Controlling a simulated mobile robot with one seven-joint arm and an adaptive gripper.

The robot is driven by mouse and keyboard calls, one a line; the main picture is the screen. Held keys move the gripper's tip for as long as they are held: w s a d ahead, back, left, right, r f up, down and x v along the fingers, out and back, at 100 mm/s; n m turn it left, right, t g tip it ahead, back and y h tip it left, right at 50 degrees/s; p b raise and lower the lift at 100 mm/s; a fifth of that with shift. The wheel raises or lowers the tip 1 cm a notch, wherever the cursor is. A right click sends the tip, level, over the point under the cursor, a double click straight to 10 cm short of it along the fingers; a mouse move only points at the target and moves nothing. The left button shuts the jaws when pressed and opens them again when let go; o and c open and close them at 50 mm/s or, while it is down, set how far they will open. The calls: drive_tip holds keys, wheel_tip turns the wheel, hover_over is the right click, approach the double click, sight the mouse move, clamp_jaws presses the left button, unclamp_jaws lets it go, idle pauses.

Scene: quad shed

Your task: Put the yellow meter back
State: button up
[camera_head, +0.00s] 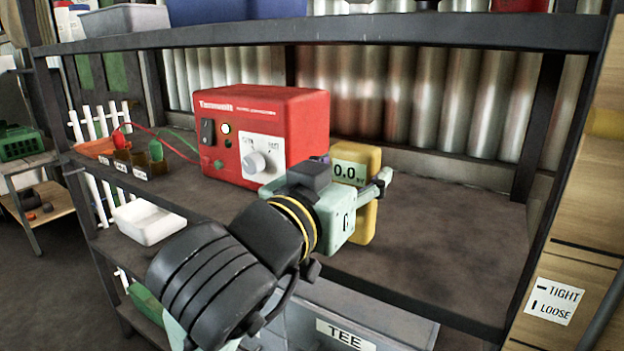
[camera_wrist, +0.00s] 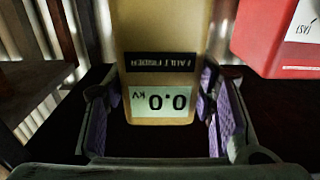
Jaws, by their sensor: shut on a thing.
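The yellow meter (camera_head: 368,161) has a pale display reading 0.0 and is partly hidden behind my gripper in the head view. In the wrist view the meter (camera_wrist: 168,45) carries a black "FAULT FINDER" label and appears upside down between my purple-padded fingers. My gripper (camera_head: 357,195) is shut on the meter, over the middle shelf (camera_head: 450,230) and to the right of the red box. Whether the meter's base touches the shelf cannot be told.
The red box (camera_head: 300,115) with a dial stands close left of the meter; it also shows in the wrist view (camera_wrist: 265,45). Orange tray (camera_head: 95,148) and small labelled holders are further left. A grey "TEE" box (camera_head: 400,322) is below. The shelf's right side is clear; a post (camera_head: 560,190) bounds it.

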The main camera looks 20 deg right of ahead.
drive_tip(key=w+f+p, duration=0.1)
drive_tip(key=w+f, duration=0.1)
drive_tip(key=w, duration=0.4)
drive_tip(key=w+f+p, duration=0.1)
drive_tip(key=w+f, duration=0.1)
drive_tip(key=w, duration=0.5)
drive_tip(key=shift+w+a+f+p, duration=0.3)
drive_tip(key=shift+a+f, duration=0.05)
drive_tip(key=shift+a, duration=0.05)
drive_tip(key=shift+f, duration=0.35)
drive_tip(key=o, duration=1.4)
